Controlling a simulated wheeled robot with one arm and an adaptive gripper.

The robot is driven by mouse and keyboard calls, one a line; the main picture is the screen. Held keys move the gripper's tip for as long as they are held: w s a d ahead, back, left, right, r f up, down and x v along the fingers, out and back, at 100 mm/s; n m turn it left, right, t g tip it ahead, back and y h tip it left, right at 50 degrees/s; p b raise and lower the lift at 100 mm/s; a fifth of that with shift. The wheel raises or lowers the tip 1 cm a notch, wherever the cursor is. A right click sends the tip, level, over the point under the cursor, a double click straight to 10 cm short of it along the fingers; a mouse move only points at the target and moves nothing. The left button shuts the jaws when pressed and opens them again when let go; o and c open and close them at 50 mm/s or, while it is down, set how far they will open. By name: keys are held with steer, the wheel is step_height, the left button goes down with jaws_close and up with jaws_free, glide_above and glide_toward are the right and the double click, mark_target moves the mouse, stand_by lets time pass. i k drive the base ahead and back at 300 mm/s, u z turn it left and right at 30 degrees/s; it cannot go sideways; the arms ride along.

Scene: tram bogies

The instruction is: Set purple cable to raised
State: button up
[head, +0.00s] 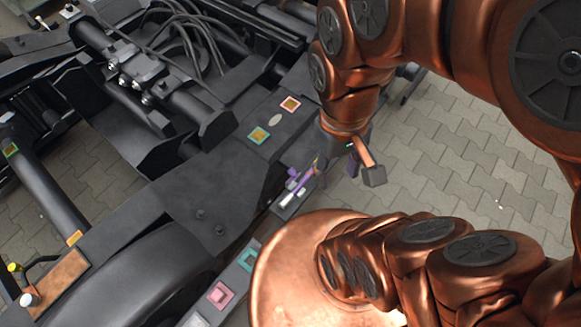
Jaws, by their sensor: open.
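The purple cable (305,181) is a short purple piece with a pale, whitish part beside it, on the dark side beam of the bogie near the middle of the head view. Its exact pose is too small to tell. My gripper (346,168) hangs from the copper arm just above and to the right of the purple cable. It is open, with one dark fingertip out to the right. Its other finger is near the cable and partly hidden, and I cannot tell whether it touches it.
Black hoses (190,35) run at the upper left. A wheel (130,285) is at lower left. Paved ground (450,150) lies clear at right.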

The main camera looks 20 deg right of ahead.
mark_target(289, 197)
steer(key=k, duration=1.3)
steer(key=u, duration=0.6)
steer(key=i, duration=0.95)
steer(key=u, duration=0.45)
